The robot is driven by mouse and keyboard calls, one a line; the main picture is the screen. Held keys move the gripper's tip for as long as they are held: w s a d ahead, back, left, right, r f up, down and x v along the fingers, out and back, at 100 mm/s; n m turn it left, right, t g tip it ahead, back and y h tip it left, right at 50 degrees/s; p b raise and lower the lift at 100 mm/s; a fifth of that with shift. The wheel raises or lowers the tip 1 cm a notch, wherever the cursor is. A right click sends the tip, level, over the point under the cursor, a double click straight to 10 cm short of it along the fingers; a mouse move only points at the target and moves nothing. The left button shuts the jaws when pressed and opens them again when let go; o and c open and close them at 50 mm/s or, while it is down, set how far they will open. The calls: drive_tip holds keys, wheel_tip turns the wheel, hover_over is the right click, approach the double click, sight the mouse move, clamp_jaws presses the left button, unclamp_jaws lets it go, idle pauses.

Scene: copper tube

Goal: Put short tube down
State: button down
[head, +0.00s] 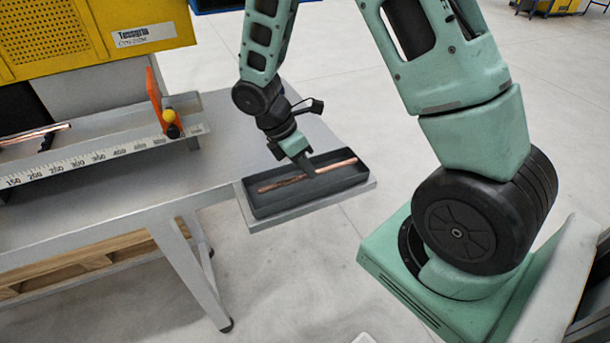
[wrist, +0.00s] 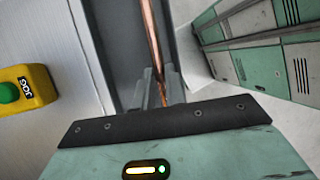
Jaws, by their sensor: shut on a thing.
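A short copper tube (head: 337,165) lies lengthwise in or just above a dark grey tray (head: 258,208) at the right end of the bench. My gripper (head: 309,172) reaches down into the tray from above and is shut on the tube near its middle. In the wrist view the copper tube (wrist: 151,32) runs up from between the fingers (wrist: 157,92), along the tray (wrist: 184,45). The fingers and wrist plate hide the rest of the tube there. I cannot tell whether the tube touches the tray floor.
The grey bench (head: 110,200) carries a ruler rail (head: 95,158) with an orange stop (head: 158,98). Another copper piece (head: 35,134) lies at the far left by the yellow machine (head: 80,35). A yellow box with a green button (wrist: 24,92) is left in the wrist view.

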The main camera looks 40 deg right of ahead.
sight(312, 189)
drive_tip(key=shift+f+p, duration=0.3)
drive_tip(key=shift+f, duration=1.65)
drive_tip(key=shift+f, duration=0.15)
drive_tip(key=shift+f, duration=0.1)
drive_tip(key=c, duration=1.7)
unclamp_jaws()
